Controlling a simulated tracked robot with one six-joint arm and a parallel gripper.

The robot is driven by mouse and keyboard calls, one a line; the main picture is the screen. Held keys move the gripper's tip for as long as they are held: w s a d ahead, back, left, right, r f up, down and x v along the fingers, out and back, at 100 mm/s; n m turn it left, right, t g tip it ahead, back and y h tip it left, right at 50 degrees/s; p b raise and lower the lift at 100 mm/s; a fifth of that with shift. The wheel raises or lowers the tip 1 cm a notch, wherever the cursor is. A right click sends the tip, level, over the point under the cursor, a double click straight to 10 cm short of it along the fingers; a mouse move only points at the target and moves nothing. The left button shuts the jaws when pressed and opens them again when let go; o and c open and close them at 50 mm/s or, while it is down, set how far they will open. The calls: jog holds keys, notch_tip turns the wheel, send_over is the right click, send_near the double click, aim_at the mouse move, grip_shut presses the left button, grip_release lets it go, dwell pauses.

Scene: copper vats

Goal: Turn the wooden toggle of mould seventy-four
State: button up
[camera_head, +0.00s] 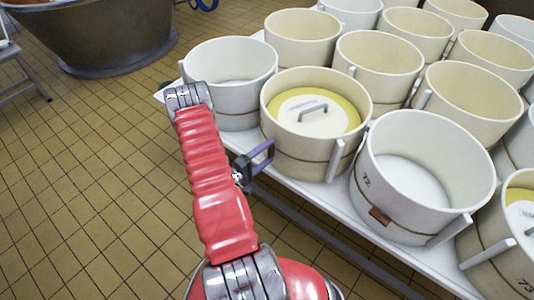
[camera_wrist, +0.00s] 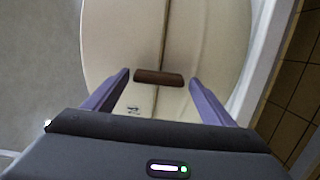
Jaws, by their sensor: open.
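A round cream mould (camera_head: 318,152) with a yellow-rimmed lid and grey handle stands at the front edge of the white table. My gripper (camera_head: 262,158) is at its left side. In the wrist view the mould's wall (camera_wrist: 115,40) fills the middle. A brown wooden toggle (camera_wrist: 159,77) lies crosswise over a thin dark band on that wall. My gripper (camera_wrist: 159,79) is open, with one purple finger on each side of the toggle; both appear apart from it. A small dark marking (camera_wrist: 133,110) below the toggle is too small to read. The toggle is hidden in the head view.
An open mould marked 72 (camera_head: 366,181) stands to the right, with a brown toggle (camera_head: 380,216) on its wall. Another white mould (camera_head: 238,62) stands behind left. Several more crowd the white table (camera_head: 330,205). The tiled floor at left is clear before a large vat (camera_head: 100,45).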

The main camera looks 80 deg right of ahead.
jog(key=v, duration=1.3)
jog(key=shift+w+a, duration=0.25)
jog(key=shift+a, duration=0.05)
dwell(0.5)
jog(key=shift+f, duration=0.1)
